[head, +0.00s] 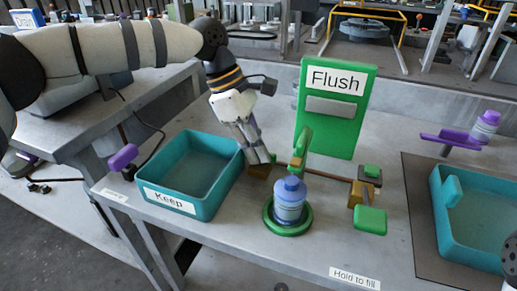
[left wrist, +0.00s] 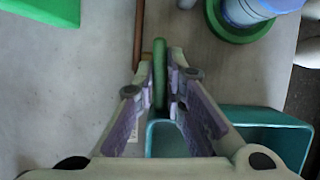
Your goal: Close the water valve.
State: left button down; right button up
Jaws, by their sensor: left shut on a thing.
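My left gripper (head: 262,158) reaches down between the teal tray and the green panel. In the left wrist view its fingers (left wrist: 161,98) are shut on a slim green valve handle (left wrist: 159,72), which stands between them. The handle is hidden by the gripper in the head view. The valve's brass body (head: 259,171) shows under the fingertips, at the left end of a brown pipe (head: 328,177). A green spout (head: 304,143) rises from the pipe behind a blue bottle (head: 290,199). The bottle stands upright on a green ring (head: 287,229). My right gripper is not in view.
The teal "Keep" tray (head: 151,192) stands left of the gripper. A green "Flush" panel (head: 333,128) stands behind the pipe. A second brass block (head: 365,193) with green pads (head: 370,219) sits right of the bottle. Another teal tray (head: 449,237) lies at the right.

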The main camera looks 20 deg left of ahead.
pick_arm(q)
jog(key=shift+m, duration=0.5)
jog(key=c, duration=1.9)
grip_release()
jog(key=shift+c, duration=0.2)
jog(key=v, duration=1.2)
jog(key=shift+w, duration=0.2)
